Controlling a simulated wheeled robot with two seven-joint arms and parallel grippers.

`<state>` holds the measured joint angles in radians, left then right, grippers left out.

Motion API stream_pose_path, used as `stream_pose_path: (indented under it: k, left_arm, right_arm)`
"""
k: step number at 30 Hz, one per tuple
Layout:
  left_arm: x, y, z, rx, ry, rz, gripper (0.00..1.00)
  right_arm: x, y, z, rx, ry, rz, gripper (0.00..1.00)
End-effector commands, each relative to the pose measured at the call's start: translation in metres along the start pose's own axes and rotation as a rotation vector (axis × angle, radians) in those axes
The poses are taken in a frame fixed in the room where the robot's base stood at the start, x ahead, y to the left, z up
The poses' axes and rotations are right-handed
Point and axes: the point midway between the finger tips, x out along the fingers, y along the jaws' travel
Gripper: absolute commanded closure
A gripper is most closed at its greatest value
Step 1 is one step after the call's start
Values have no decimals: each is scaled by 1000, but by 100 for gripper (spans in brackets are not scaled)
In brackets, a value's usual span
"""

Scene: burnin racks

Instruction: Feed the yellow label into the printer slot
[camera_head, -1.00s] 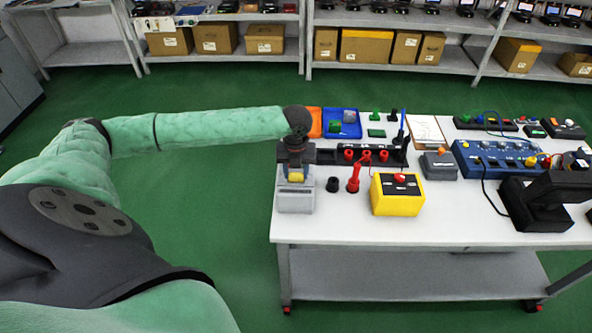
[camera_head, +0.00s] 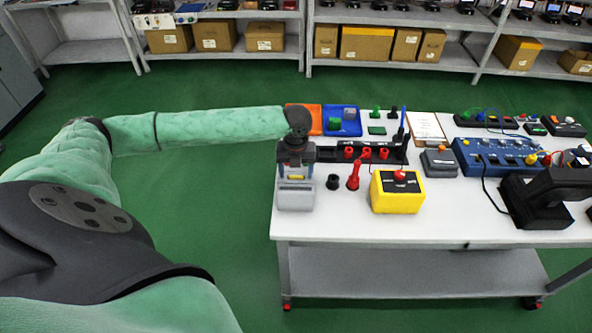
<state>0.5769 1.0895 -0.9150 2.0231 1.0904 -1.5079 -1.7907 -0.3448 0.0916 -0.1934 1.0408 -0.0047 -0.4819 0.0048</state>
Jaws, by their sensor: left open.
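The grey printer (camera_head: 296,197) stands at the left front corner of the white table. A small yellow label (camera_head: 296,177) shows at the top of the printer, below my left gripper. My left gripper (camera_head: 296,166) points down over the printer, open, with its fingers to either side of the label's place. Whether the label touches the printer slot cannot be made out, and the slot itself is partly hidden by the gripper. My right gripper does not show in the head view.
A black cap (camera_head: 333,182), a red plunger-like piece (camera_head: 353,177) and a yellow box with a red button (camera_head: 398,193) stand right of the printer. Behind are a black rack (camera_head: 335,154), an orange tray (camera_head: 316,117) and a blue tray (camera_head: 357,128). The front table strip is clear.

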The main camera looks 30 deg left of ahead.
Motion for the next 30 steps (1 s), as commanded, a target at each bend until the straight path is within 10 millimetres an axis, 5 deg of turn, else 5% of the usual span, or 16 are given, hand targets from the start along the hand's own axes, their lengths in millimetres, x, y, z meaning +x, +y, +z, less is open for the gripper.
stream_pose_path:
  k: [16,30]
  left_arm:
    - [0,0,0,0,0,0,32]
    - [-54,0,1,1,-2,-1,32]
  right_arm:
    - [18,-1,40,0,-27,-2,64]
    - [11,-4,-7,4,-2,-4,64]
